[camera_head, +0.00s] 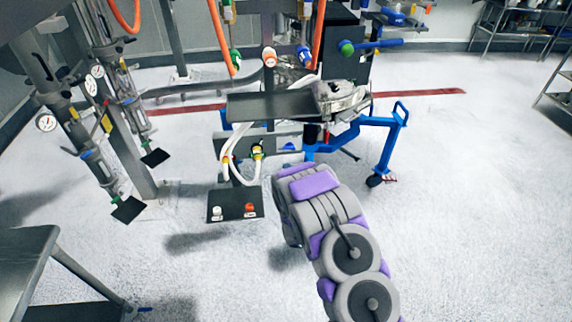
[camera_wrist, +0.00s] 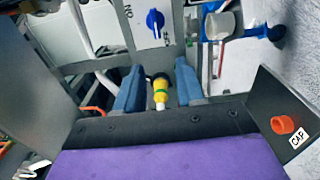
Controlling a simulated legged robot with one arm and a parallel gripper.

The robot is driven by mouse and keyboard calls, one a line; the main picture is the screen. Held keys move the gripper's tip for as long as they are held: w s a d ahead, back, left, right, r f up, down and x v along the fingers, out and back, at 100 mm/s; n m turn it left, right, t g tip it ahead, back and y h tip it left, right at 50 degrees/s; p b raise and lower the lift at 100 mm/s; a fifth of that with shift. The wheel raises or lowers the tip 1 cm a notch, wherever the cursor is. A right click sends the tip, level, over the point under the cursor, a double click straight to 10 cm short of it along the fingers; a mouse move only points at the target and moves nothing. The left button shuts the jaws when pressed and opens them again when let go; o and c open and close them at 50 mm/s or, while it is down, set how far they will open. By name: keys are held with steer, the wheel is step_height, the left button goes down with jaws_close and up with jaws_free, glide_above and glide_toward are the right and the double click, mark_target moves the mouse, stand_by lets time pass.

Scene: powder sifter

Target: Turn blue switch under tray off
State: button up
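The blue switch (camera_wrist: 155,22) is a knob on a pale panel with black lettering beside it, at the top middle of the wrist view. In the head view a small blue spot (camera_head: 289,147) below the dark grey tray (camera_head: 268,106) may be the same switch. My gripper (camera_wrist: 158,88) shows two blue fingers spread apart, with a clear gap between them, so it is open. The switch appears beyond the fingertips and apart from them. A yellow-green fitting (camera_wrist: 160,93) shows between the fingers, and I cannot tell its depth. In the head view my arm hides the gripper.
A dark plate (camera_head: 235,204) bears a white cap and an orange cap (camera_wrist: 283,124). White hoses (camera_head: 236,170) hang beside the tray. A blue wheeled frame (camera_head: 388,140) stands to the right. A grey table (camera_head: 25,260) is at lower left. Floor at right is clear.

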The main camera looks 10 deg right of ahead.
steer(key=s, duration=0.6)
steer(key=shift+p, duration=0.4)
steer(key=s+d+r+m+g+h, duration=0.1)
steer(key=s+d+r+m+g, duration=0.2)
steer(key=s+r+m+g, duration=0.95)
steer(key=s+r, duration=0.2)
steer(key=s, duration=0.8)
steer(key=s+r+m+g, duration=0.2)
steer(key=s+r+g, duration=0.2)
steer(key=s, duration=0.9)
steer(key=s+r+m+g+y, duration=0.1)
steer(key=s+r+m+g, duration=0.2)
steer(key=s, duration=1)
step_height(320, 180, up, 3)
steer(key=shift+r+m, duration=0.1)
steer(key=shift+m, duration=0.25)
